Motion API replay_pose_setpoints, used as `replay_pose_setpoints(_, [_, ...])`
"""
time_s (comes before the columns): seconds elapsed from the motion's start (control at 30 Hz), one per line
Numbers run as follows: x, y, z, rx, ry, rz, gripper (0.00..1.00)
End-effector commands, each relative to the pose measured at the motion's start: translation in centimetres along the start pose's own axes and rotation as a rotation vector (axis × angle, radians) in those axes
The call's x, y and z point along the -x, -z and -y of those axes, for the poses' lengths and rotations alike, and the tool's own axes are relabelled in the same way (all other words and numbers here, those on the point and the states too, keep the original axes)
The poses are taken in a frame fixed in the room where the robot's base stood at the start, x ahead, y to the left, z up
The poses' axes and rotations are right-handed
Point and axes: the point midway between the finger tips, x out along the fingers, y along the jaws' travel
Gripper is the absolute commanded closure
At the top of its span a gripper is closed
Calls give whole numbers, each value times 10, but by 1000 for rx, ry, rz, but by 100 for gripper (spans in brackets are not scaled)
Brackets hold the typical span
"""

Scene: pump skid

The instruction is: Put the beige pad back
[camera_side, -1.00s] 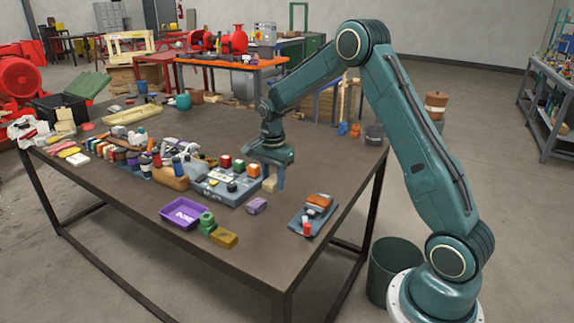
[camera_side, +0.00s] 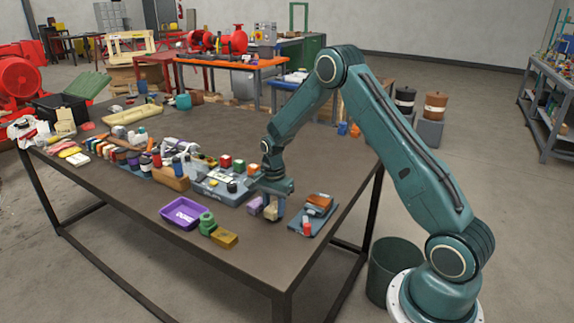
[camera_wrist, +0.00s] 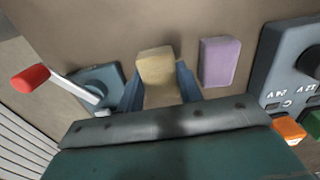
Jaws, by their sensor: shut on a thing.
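The beige pad (camera_wrist: 157,66) is a small block between the two blue fingers of my gripper (camera_wrist: 161,88) in the wrist view. My gripper is shut on it. In the side view the gripper (camera_side: 272,204) is low over the table's right part, with the beige pad (camera_side: 271,213) at its fingertips. I cannot tell whether the pad touches the table. A similar purple pad (camera_wrist: 219,61) lies just beside it, apart from the fingers, and shows partly behind the gripper in the side view (camera_side: 255,207).
A blue-grey base (camera_side: 300,230) with a red-knobbed lever (camera_wrist: 31,78) stands close to the gripper. A grey panel (camera_wrist: 271,72) with coloured blocks lies on the other side. A purple tray (camera_side: 183,213), a green part (camera_side: 207,223) and a yellow block (camera_side: 225,238) are near the front edge.

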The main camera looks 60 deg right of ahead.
Motion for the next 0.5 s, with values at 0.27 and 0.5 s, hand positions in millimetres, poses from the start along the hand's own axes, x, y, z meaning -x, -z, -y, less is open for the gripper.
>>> replay_pose_setpoints(0.27, [-14,0,0,0,1,0,89])
replay_pose_setpoints(0.5, [-15,0,0,0,0,0,89])
